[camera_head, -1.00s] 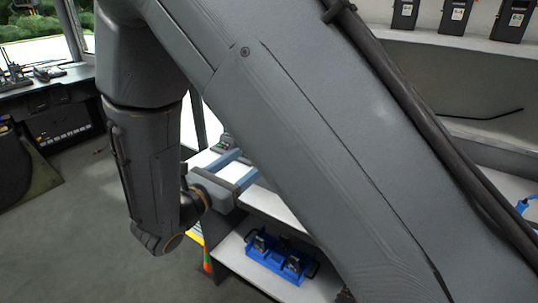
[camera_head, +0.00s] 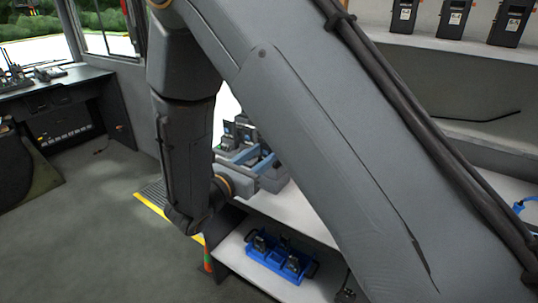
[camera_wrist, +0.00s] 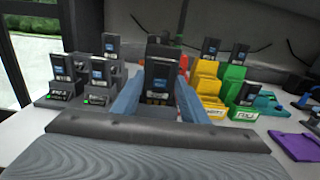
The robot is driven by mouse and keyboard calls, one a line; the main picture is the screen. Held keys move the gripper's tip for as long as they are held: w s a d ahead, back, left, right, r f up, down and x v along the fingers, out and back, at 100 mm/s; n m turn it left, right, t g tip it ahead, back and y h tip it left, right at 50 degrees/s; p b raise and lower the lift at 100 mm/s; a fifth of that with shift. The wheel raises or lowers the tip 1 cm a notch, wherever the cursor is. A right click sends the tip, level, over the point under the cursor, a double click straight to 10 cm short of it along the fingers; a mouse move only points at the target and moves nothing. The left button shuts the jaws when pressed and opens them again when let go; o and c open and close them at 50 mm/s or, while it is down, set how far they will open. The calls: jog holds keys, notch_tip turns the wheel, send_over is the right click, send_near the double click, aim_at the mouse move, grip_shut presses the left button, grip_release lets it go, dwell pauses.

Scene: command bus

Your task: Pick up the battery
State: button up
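A black battery (camera_wrist: 157,70) with a blue label stands upright in a dark charger slot, in the middle of the wrist view. My gripper (camera_wrist: 158,88) is open, with one blue finger on each side of this battery. Small gaps seem to show between fingers and battery; contact cannot be told. Two similar batteries stand in grey chargers to the left, one of them here (camera_wrist: 62,67); another (camera_wrist: 111,46) stands behind. In the head view my gripper (camera_head: 252,155) is at the white counter by the batteries (camera_head: 229,130), partly hidden by my arm.
Yellow (camera_wrist: 207,92) and green (camera_wrist: 233,82) holders with batteries stand close on the right. A purple item (camera_wrist: 295,145) lies at the far right. A blue tray (camera_head: 280,258) sits on the lower shelf. More black batteries (camera_head: 455,18) stand on the upper shelf.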

jog(key=shift+c, duration=1.3)
notch_tip(320, 180, up, 28)
jog(key=shift+b, duration=0.45)
